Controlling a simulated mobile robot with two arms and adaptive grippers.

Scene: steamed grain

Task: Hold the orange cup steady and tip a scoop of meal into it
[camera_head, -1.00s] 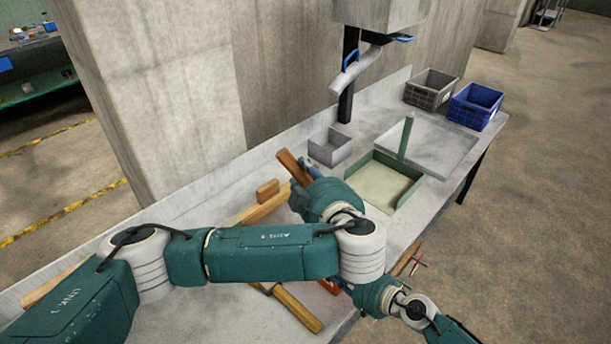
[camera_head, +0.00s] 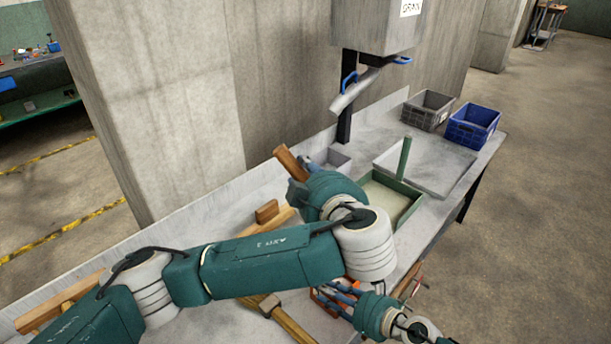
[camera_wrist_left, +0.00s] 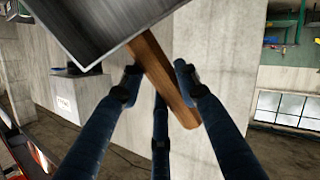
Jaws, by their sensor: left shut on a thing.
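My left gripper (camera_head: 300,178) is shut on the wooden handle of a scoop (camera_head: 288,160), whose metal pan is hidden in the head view. In the left wrist view the scoop's grey pan (camera_wrist_left: 105,25) is at the top, and the dark fingers close around its handle. My right gripper (camera_head: 335,300) is low in the head view, beside an orange object (camera_head: 321,301) that looks like the orange cup. My left arm hides much of it, so I cannot tell whether the fingers grip it. Pale meal (camera_head: 388,200) lies in a green tray (camera_head: 419,204), partly behind my left wrist.
A grey hopper (camera_head: 375,25) with a spout (camera_head: 355,90) hangs above the bench. A grey bin (camera_head: 340,160) stands behind my left gripper. A grey crate (camera_head: 428,110) and a blue crate (camera_head: 472,126) are at the far end. A mallet (camera_head: 285,315) lies in front.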

